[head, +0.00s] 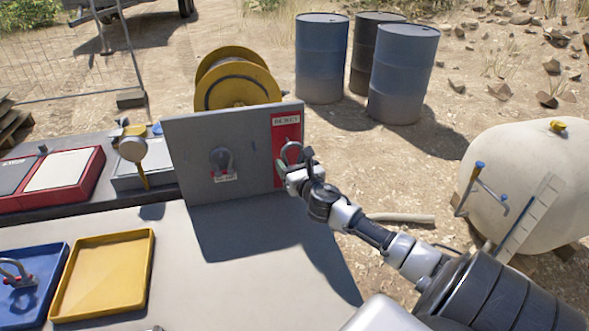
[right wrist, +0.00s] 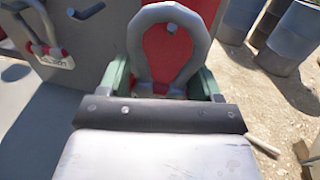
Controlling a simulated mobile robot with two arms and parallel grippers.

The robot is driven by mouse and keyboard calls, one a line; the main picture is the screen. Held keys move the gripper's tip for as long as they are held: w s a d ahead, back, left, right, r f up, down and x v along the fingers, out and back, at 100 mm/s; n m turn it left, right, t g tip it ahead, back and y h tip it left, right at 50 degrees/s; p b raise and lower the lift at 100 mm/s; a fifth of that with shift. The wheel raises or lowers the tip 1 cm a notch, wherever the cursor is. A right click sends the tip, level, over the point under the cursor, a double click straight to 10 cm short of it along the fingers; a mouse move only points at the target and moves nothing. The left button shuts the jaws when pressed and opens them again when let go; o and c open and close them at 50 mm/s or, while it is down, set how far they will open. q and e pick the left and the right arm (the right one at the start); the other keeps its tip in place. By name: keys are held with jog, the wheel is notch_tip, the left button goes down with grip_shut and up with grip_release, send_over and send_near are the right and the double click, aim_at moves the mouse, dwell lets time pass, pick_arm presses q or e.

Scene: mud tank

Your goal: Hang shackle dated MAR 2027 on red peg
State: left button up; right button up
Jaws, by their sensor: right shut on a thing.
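My right gripper (head: 297,174) is shut on a grey bow shackle (head: 291,151), held upright in front of the red strip (head: 280,172) at the board's right end. In the right wrist view the shackle (right wrist: 137,42) stands between the green-edged fingers (right wrist: 163,88). A grey peg end (right wrist: 171,28) on the red area shows inside the bow's upper opening. I cannot tell whether the bow is around the peg or only in front of it. No date on the held shackle is readable. My left gripper is not in view.
Another shackle (head: 222,163) with a white tag hangs on the grey board (head: 190,140). A shackle (head: 18,275) lies in the blue tray (head: 45,285), beside an empty yellow tray (head: 103,276). The bench before the board is clear. Blue drums (head: 403,72) stand behind.

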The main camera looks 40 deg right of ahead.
jog(key=shift+w+d+f+b, duration=0.2)
jog(key=shift+w+d+b, duration=0.15)
jog(key=shift+w, duration=0.3)
jog(key=shift+w+d+f+b, duration=0.2)
jog(key=shift+w+d+b, duration=0.15)
jog(key=shift+w, duration=0.25)
jog(key=shift+w+d+f+b, duration=0.2)
jog(key=shift+w+d+b, duration=0.15)
jog(key=shift+w, duration=0.3)
jog(key=o, duration=1.1)
jog(key=shift+f, duration=0.1)
jog(key=v, duration=1.1)
jog(key=shift+b, duration=0.3)
jog(key=shift+w, duration=0.1)
